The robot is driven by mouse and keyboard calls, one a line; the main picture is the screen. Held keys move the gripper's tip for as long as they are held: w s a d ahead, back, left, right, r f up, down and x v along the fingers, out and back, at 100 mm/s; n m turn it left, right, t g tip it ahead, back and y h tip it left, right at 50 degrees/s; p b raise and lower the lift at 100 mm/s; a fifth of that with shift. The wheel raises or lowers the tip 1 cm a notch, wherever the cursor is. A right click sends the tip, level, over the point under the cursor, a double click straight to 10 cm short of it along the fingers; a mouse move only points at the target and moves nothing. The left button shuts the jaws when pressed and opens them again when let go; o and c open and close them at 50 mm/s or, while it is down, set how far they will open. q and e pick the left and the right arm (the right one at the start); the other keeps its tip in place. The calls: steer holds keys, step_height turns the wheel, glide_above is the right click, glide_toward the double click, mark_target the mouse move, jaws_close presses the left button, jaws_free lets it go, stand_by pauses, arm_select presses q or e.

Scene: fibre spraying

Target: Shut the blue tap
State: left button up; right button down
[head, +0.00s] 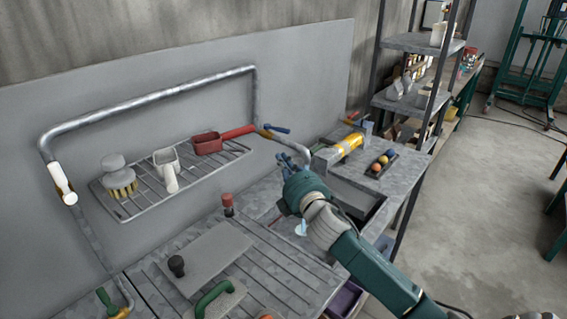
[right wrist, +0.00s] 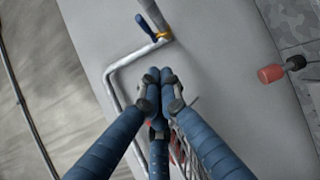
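The blue tap is a blue lever (head: 278,128) on a brass valve (head: 264,133) in the grey wall pipe, just right of the red-handled tool. In the right wrist view the blue lever (right wrist: 147,25) shows near the top, beside the brass fitting (right wrist: 163,35). My right gripper (head: 285,164) is below and slightly right of the valve, apart from the lever. In the right wrist view its blue fingers (right wrist: 161,76) are drawn together with nothing seen between them. My left gripper is not in view.
A wire rack (head: 133,206) on the wall holds a brush, a white scoop and a red tool (head: 208,143). The grey pipe (head: 150,103) loops above it. A grooved worktop (head: 270,260) lies below, with tools on it. Shelves (head: 415,42) stand at the right.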

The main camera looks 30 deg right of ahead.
steer(key=shift+a, duration=0.1)
steer(key=shift+s+a+r+m+h+b, duration=0.15)
steer(key=shift+m+h+b, duration=0.25)
steer(key=shift+h+b, duration=0.15)
steer(key=p, duration=0.3)
glide_toward(276, 131)
steer(key=w+a, duration=0.2)
steer(key=w, duration=0.1)
steer(key=shift+w+d+r+p, duration=0.1)
steer(key=shift+w+d, duration=0.2)
steer(key=shift+d, duration=0.2)
steer(key=shift+w+d+f+p, duration=0.1)
steer(key=shift+w+d, duration=0.2)
steer(key=shift+d, duration=0.25)
steer(key=shift+w+d+r+p, duration=0.1)
steer(key=shift+w+d, duration=0.2)
steer(key=shift+d, duration=0.2)
